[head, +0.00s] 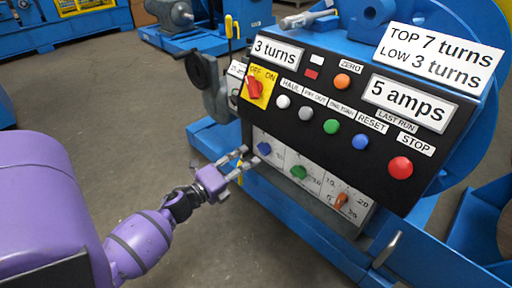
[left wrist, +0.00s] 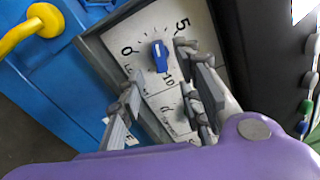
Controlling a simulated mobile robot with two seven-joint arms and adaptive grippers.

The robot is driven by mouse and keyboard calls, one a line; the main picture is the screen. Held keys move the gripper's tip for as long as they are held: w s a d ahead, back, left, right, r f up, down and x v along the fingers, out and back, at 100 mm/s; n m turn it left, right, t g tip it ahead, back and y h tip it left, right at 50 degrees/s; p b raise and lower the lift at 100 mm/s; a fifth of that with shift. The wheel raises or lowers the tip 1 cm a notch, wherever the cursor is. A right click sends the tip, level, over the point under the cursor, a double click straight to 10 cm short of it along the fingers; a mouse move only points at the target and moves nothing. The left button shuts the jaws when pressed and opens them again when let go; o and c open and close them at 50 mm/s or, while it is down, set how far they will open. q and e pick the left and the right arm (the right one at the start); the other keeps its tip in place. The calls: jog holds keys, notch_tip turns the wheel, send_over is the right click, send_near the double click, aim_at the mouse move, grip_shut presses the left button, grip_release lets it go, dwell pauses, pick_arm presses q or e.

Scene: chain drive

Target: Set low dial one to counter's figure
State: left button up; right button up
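The blue dial knob (head: 264,148) is the leftmost of the dials on the pale lower strip of the control panel. In the left wrist view the blue knob (left wrist: 160,56) has a scale marked 0, 5 and 10; its narrow end with a pale mark seems to point between 0 and 5. My left gripper (head: 246,158) is open at this knob. In the left wrist view its fingertips (left wrist: 158,66) are on either side of the knob, apparently apart from it. The counter window (head: 276,52) reads "3 turns". My right gripper is not in view.
A green dial (head: 298,172) and an orange dial (head: 341,200) sit to the right on the same strip. Above are a red switch (head: 255,89), several push buttons and a "5 amps" display (head: 408,103). A sign (head: 440,57) reads "TOP 7 turns, LOW 3 turns".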

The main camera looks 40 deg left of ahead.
pick_arm(q)
jog(key=s, duration=0.4)
jog(key=shift+s+a, duration=0.15)
jog(key=shift+s, duration=0.25)
